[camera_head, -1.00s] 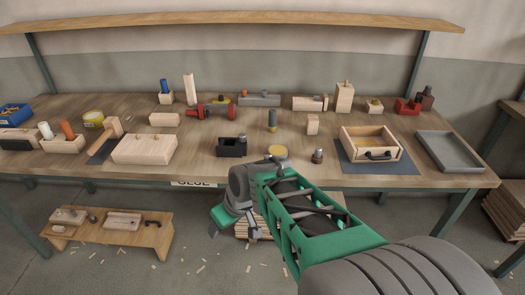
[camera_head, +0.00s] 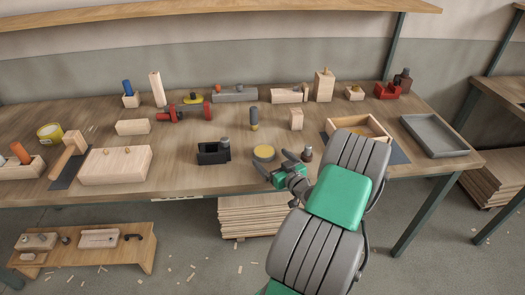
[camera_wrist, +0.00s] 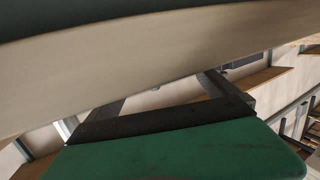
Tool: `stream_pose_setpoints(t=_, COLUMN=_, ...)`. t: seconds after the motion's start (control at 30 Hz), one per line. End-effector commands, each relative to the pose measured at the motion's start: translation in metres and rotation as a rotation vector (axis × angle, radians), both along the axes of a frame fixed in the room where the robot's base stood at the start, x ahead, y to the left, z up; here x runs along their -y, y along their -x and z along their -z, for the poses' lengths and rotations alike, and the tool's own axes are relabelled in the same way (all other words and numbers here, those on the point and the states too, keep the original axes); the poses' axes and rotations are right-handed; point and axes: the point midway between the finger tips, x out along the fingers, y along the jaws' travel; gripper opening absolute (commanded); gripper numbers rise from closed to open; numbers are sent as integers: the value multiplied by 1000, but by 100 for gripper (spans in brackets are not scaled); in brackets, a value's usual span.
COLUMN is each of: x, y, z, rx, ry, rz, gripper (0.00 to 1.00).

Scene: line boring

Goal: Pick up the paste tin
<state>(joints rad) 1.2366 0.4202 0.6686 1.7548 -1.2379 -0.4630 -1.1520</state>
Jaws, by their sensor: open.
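A low round tin with a yellow top (camera_head: 264,153), which I take to be the paste tin, stands upright near the front edge of the workbench in the head view. My gripper (camera_head: 276,162) is open, just on the near right side of the tin, with its dark fingers spread toward it. From this angle I cannot tell whether a finger touches the tin. The wrist view shows a green part of my gripper and a large blurred pale and dark surface; I cannot make out the tin there.
A dark metal knob-like piece (camera_head: 307,154) stands close right of my gripper. A black box-shaped holder (camera_head: 213,153) is to the tin's left, and an upright grey tool (camera_head: 254,119) behind it. A wooden drawer box (camera_head: 358,127) is partly hidden behind my arm. A grey tray (camera_head: 433,135) lies right.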

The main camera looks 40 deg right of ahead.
Motion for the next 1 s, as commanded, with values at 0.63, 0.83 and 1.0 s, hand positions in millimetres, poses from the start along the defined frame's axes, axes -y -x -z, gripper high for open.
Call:
stream_pose_setpoints(t=0.63, x=6, y=-34, z=6, rx=-1, ry=-1, rz=-3, gripper=80)
stream_pose_setpoints(t=0.83, x=6, y=-34, z=6, rx=-1, ry=-1, rz=-4, gripper=64)
stream_pose_setpoints(t=1.0, x=6, y=-34, z=6, rx=-1, ry=-1, rz=-4, gripper=50)
